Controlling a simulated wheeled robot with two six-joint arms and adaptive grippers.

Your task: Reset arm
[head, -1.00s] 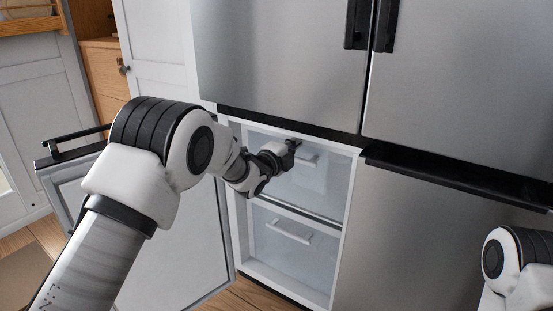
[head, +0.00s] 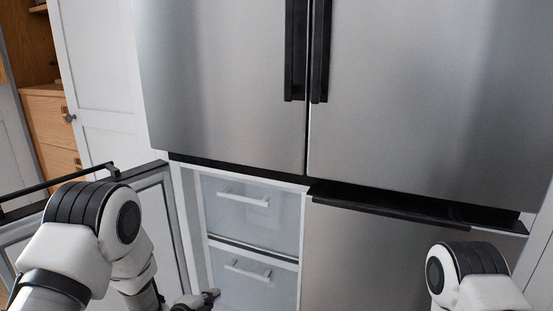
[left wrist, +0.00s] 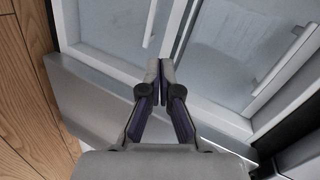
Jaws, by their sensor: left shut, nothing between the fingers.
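My left gripper (head: 212,296) is low in the head view, at the bottom edge, in front of the open lower-left fridge compartment. In the left wrist view my left gripper (left wrist: 160,70) has its fingertips together, with nothing between them. The compartment's drawers show behind it there. My right arm shows at the bottom right of the head view, but its gripper is out of the frame.
The lower-left fridge door (head: 150,215) stands open to the left. Inside are an upper drawer (head: 225,215) and a lower drawer (head: 225,290), both with white handles. The upper doors (head: 220,80) and lower-right door (head: 365,260) are shut. Wood floor (left wrist: 25,110) shows at left.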

